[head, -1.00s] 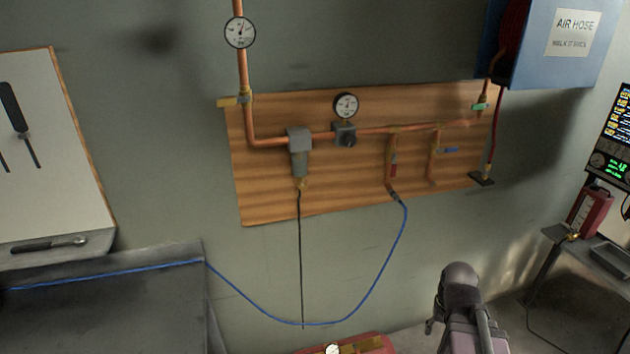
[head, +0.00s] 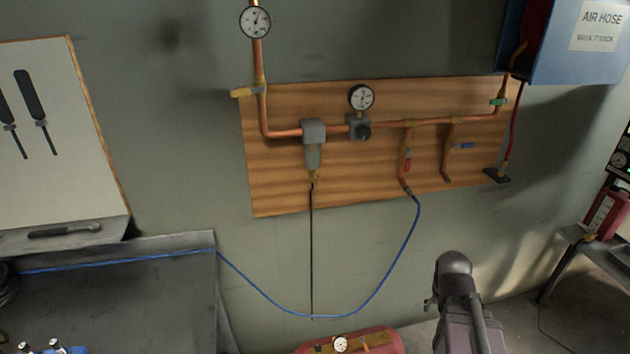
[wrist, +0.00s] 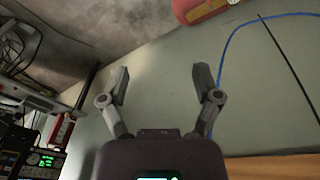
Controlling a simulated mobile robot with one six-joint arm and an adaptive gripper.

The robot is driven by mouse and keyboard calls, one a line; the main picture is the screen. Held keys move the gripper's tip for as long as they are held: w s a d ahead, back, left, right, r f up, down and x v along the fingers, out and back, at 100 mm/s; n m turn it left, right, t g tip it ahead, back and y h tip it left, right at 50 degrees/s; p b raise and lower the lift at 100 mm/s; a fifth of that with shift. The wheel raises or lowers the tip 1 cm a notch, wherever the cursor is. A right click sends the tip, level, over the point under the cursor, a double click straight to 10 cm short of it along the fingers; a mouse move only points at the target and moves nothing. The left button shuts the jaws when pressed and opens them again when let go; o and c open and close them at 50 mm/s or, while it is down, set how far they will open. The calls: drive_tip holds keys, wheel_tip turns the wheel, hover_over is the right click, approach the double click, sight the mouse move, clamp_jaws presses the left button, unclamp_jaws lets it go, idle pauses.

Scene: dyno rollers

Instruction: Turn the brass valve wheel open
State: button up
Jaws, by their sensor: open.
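I cannot make out a brass valve wheel in either view. Copper piping (head: 285,132) runs along a wooden board (head: 275,190) on the wall. A yellow-handled valve (head: 247,92) sits on the vertical pipe at the board's upper left. Brass-coloured fittings show on the pipe, and a small brass piece (head: 315,177) is under the grey filter (head: 313,145). My gripper (wrist: 160,82) is open and empty in the wrist view, its fingers wide apart before the bare wall. In the head view my arm rises at the lower right, below the board and apart from it.
A blue hose (head: 372,296) hangs from the red-handled drop (head: 407,165) to the grey bench (head: 130,290). A red tank (head: 380,340) with a gauge stands below. An air hose box (head: 570,60) is upper right. A red bottle-like unit (head: 605,215) stands on the right-hand table.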

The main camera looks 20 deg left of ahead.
drive_tip(key=w+a+r+t+h, duration=0.1)
drive_tip(key=w+a+r+t, duration=0.9)
drive_tip(key=w, duration=0.3)
drive_tip(key=a+r+n+t+y, duration=0.2)
drive_tip(key=a+r+y, duration=0.2)
drive_tip(key=a, duration=0.7)
drive_tip(key=s+a+r+n+t+y, duration=0.1)
drive_tip(key=a+r+y, duration=0.3)
drive_tip(key=a, duration=0.8)
drive_tip(key=n+t+y, duration=0.1)
drive_tip(key=y, duration=0.1)
drive_tip(key=shift+s+n+y, duration=0.15)
drive_tip(key=shift+n+y, duration=0.15)
drive_tip(key=shift+w+d, duration=0.2)
drive_tip(key=shift+w, duration=0.1)
